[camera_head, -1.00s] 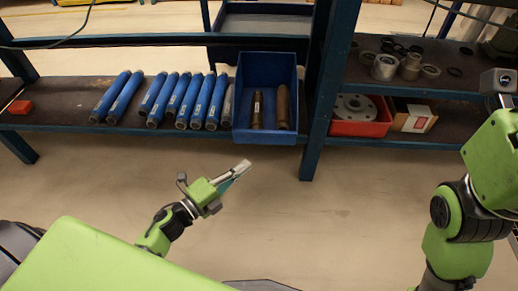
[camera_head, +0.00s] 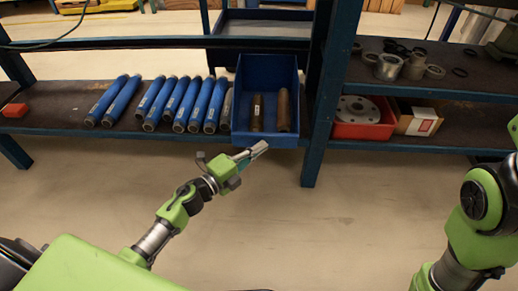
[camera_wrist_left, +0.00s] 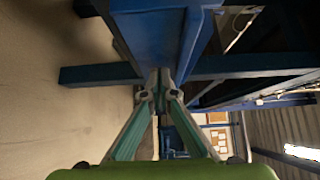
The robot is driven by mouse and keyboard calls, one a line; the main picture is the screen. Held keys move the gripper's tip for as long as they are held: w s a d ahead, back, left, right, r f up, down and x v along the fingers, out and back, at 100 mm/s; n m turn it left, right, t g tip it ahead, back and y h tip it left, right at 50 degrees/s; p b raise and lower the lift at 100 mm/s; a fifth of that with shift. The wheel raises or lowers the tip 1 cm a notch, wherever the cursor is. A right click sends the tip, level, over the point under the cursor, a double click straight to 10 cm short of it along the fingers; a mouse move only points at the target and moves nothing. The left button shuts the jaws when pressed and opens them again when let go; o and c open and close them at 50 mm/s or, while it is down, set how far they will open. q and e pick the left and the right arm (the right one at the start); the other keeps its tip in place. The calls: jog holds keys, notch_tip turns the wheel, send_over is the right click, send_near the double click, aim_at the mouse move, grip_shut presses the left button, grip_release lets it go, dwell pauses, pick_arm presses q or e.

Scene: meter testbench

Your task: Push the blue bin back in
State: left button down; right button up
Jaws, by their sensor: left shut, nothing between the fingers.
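The blue bin (camera_head: 267,72) sits on the lower shelf, with its front sticking out a little past the shelf's front edge. Two brown cylinders (camera_head: 284,110) stand or lie inside it. My left gripper (camera_head: 259,150) is shut and empty, just in front of and below the bin's front wall. In the left wrist view the blue bin (camera_wrist_left: 155,35) fills the top middle, and the shut fingertips (camera_wrist_left: 158,85) are right at its lower edge; I cannot tell if they touch. My right gripper is outside the head view; only part of my right arm shows.
Several blue tubes (camera_head: 180,104) lie left of the bin on the shelf. A dark blue post (camera_head: 322,110) stands close to its right. A red bin (camera_head: 362,118) and a small box (camera_head: 417,121) sit beyond it. The floor in front is clear.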

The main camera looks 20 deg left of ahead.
pick_arm(q)
jog(key=w, duration=0.1)
jog(key=w+a, duration=0.1)
jog(key=w, duration=0.1)
jog(key=w+a, duration=0.1)
jog(key=w, duration=0.1)
jog(key=shift+w, duration=0.2)
jog(key=shift+w+a, duration=0.1)
jog(key=shift+w, duration=0.25)
